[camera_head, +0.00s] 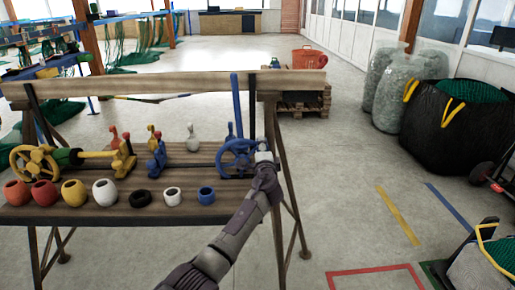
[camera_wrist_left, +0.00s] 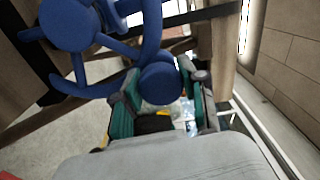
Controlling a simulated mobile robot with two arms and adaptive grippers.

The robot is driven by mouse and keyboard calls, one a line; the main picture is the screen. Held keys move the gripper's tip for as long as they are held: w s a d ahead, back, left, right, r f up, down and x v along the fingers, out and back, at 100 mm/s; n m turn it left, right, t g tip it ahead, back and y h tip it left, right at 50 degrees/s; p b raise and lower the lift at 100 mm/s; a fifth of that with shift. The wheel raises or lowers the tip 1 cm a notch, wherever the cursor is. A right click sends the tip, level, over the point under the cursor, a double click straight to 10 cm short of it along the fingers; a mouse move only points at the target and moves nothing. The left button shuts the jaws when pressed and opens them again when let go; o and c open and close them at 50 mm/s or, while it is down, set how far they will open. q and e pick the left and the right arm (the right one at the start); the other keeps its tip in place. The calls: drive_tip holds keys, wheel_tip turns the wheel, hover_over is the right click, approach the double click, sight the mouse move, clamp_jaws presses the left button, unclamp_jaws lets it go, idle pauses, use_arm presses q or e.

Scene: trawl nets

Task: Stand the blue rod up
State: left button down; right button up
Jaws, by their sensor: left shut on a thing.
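My left gripper (camera_head: 265,158) is at the wheel's right side. In the left wrist view the wheel's hub (camera_wrist_left: 70,24) is at upper left. There my left gripper (camera_wrist_left: 163,100) is shut on a rounded blue end (camera_wrist_left: 160,82) next to the rim. I cannot tell how that end joins the wheel or rod. My right gripper is not in view.
The wooden bench (camera_head: 120,212) holds a row of coloured rings and pots along its front, including a blue ring (camera_head: 206,196). A yellow wheel (camera_head: 36,161) and small coloured figures stand behind. A pallet (camera_head: 305,98) stands beyond.

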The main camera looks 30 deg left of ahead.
use_arm(q)
drive_tip(key=shift+w+d+f+m, duration=0.15)
drive_tip(key=shift+d+f+m, duration=0.2)
drive_tip(key=shift+m, duration=0.05)
drive_tip(key=shift+f, duration=0.1)
drive_tip(key=c, duration=0.6)
unclamp_jaws()
drive_tip(key=v, duration=1.2)
